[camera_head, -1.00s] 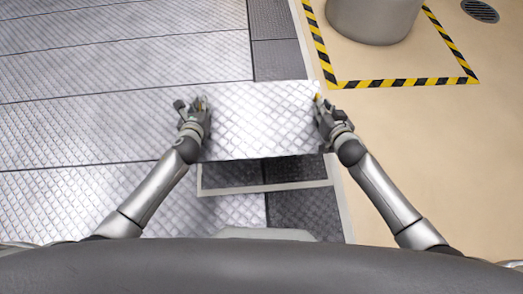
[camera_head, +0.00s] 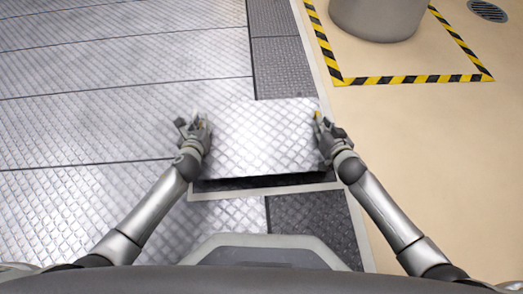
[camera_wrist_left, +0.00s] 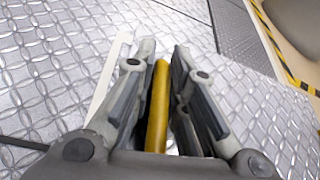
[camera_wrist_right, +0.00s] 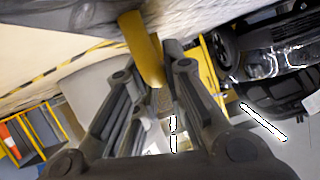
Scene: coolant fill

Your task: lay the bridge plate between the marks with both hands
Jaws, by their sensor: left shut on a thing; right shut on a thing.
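The bridge plate (camera_head: 262,138) is a bright, tread-patterned metal sheet in front of me in the head view. My left gripper (camera_head: 204,122) is at its left edge, shut on a yellow handle (camera_wrist_left: 158,105) seen between the fingers in the left wrist view. My right gripper (camera_head: 320,122) is at its right edge, shut on another yellow handle (camera_wrist_right: 143,50). The plate hides most of a dark strip of floor (camera_head: 262,182). A pale line mark (camera_head: 262,190) runs along the near side of that strip. Whether the plate touches the floor I cannot tell.
Silver tread-plate flooring (camera_head: 110,70) covers the left. A beige floor (camera_head: 430,160) lies to the right beyond a pale border line. A grey round pillar (camera_head: 378,18) stands inside yellow-black hazard tape (camera_head: 415,79) at the upper right. A round drain (camera_head: 488,11) is beyond.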

